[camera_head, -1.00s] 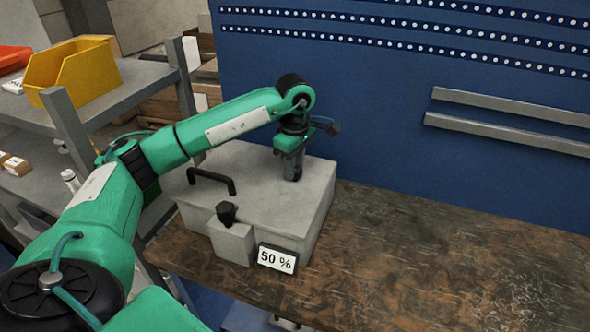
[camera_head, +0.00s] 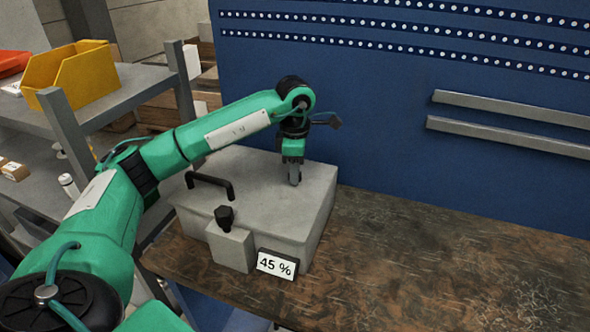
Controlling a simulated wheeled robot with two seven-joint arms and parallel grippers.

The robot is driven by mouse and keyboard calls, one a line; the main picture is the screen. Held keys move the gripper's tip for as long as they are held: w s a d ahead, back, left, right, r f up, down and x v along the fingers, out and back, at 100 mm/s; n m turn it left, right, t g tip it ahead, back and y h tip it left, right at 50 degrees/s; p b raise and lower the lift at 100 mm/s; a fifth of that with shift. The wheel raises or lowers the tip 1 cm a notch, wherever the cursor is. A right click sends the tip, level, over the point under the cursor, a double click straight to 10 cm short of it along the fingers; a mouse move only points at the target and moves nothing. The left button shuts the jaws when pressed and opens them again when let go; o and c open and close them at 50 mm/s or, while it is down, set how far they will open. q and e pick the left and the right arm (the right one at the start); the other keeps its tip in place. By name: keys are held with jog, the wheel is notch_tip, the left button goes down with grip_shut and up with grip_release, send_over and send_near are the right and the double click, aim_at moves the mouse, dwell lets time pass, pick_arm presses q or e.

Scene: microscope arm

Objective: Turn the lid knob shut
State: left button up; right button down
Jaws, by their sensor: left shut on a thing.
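A grey box with a flat lid (camera_head: 260,180) stands on the workbench. My left gripper (camera_head: 294,178) points straight down onto the back right part of the lid. It is shut on the lid knob, which is mostly hidden between the fingers. A small sign (camera_head: 276,265) at the front of the box reads 45 %. My right gripper is not in view.
A black handle (camera_head: 210,184) stands up from the lid's left side. A black knob (camera_head: 224,216) sits on a small grey block at the front. The brown workbench (camera_head: 430,260) is clear to the right. A blue wall (camera_head: 400,110) rises behind it. A yellow bin (camera_head: 75,75) is on the left shelf.

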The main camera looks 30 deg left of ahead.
pick_arm(q)
jog(key=shift+r, duration=0.1)
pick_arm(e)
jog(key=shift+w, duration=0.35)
pick_arm(q)
jog(key=o, duration=0.9)
jog(key=shift+o, duration=0.4)
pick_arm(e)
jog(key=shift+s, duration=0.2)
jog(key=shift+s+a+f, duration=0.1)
